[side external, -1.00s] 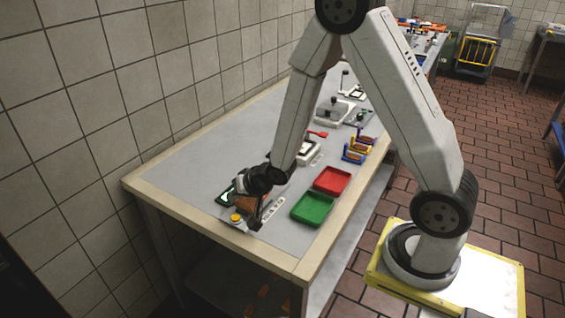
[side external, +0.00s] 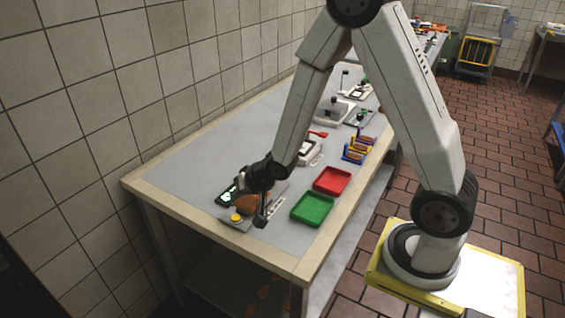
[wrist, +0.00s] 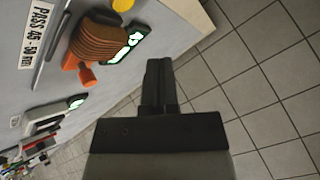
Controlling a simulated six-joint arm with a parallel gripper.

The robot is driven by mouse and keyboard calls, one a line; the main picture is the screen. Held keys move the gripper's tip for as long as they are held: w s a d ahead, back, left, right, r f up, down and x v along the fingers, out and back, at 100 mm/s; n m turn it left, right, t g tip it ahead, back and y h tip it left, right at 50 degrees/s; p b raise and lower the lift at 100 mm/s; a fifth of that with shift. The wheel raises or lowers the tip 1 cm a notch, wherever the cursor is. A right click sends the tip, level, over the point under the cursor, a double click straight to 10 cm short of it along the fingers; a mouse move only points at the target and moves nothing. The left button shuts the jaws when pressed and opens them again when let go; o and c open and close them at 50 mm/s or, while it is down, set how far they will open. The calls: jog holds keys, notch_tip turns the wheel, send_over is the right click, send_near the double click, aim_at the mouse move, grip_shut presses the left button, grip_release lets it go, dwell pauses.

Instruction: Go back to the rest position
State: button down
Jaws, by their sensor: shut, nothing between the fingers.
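My gripper (side external: 262,218) is low over the near end of the grey table in the side view. Its fingers are shut and empty. In the wrist view my gripper (wrist: 158,62) points past the table's edge toward the tiled wall. A brown ridged object (wrist: 97,43) with an orange end lies on the table to its left. I cannot tell whether my fingers touch the surface.
A green tray (side external: 312,209) and a red tray (side external: 332,180) sit right of my gripper. A yellow button (side external: 236,217) is close by. A lit green display (side external: 226,196) stands behind. More devices line the table's far part. The tiled wall (side external: 90,120) borders its left side.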

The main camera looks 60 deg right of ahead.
jog(key=s+r+n+g, duration=0.2)
jog(key=s+n+g, duration=0.1)
jog(key=s, duration=0.4)
jog(key=s+a+r+n+g, duration=0.1)
jog(key=s+r+n+g, duration=0.2)
jog(key=s, duration=0.4)
jog(key=shift+r+n+h, duration=0.3)
jog(key=shift+r+n, duration=0.05)
jog(key=shift+n, duration=0.25)
